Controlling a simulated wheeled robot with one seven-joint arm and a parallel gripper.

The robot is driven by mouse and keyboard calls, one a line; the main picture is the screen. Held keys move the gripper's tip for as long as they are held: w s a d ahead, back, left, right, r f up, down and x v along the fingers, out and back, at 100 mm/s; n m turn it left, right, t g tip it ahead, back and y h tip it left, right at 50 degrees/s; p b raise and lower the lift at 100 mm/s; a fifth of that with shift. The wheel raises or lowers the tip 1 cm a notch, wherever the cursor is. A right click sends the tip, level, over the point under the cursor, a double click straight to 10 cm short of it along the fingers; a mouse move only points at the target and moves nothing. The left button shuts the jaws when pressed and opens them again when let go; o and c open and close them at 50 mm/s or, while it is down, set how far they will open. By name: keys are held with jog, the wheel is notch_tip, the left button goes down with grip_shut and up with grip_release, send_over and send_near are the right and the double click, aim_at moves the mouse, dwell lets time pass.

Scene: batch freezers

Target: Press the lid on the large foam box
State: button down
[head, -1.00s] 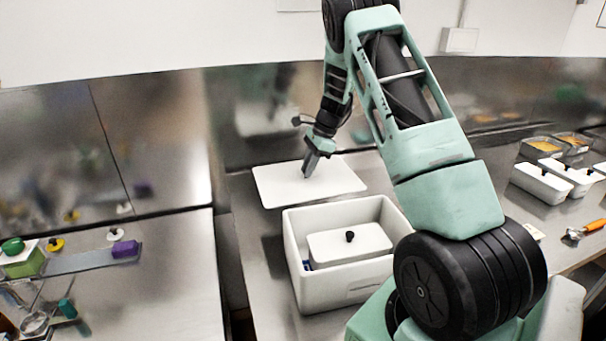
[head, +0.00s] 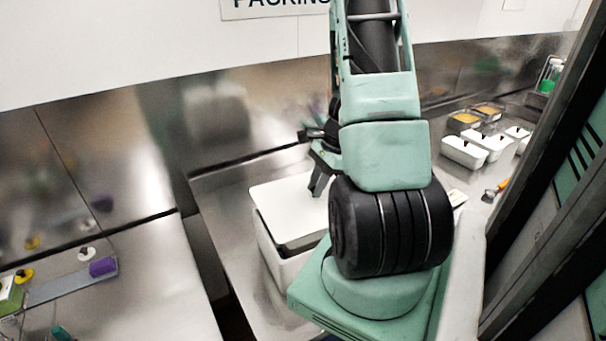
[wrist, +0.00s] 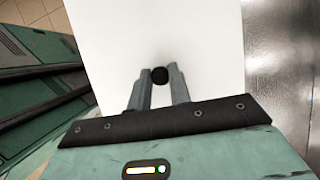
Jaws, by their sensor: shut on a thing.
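The large white foam box (head: 268,250) stands on the steel counter, partly hidden behind my arm. Its flat white lid (head: 283,203) is over the box's opening, and a dark gap shows along the near edge, so it looks tilted or not flush. My gripper (head: 318,188) is at the lid, partly hidden by my arm in the head view. In the wrist view my gripper (wrist: 159,78) is shut on the lid's small black knob (wrist: 160,74), with the white lid (wrist: 205,40) spread out beneath it. The inner white container is now hidden.
Several white tubs (head: 465,152) and tubs of orange contents (head: 465,119) stand at the back right. An orange-handled tool (head: 497,188) lies nearby. A purple block (head: 103,267) sits on the left counter. A dark upright frame (head: 545,190) stands close on the right.

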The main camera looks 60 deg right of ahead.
aim_at(317, 203)
jog(key=shift+f+b, duration=2.75)
jog(key=shift+f, duration=0.5)
jog(key=shift+f+b, duration=0.15)
jog(key=shift+b, duration=0.2)
jog(key=c, duration=0.7)
grip_release()
jog(key=shift+r+p, duration=2.95)
jog(key=shift+r, duration=0.6)
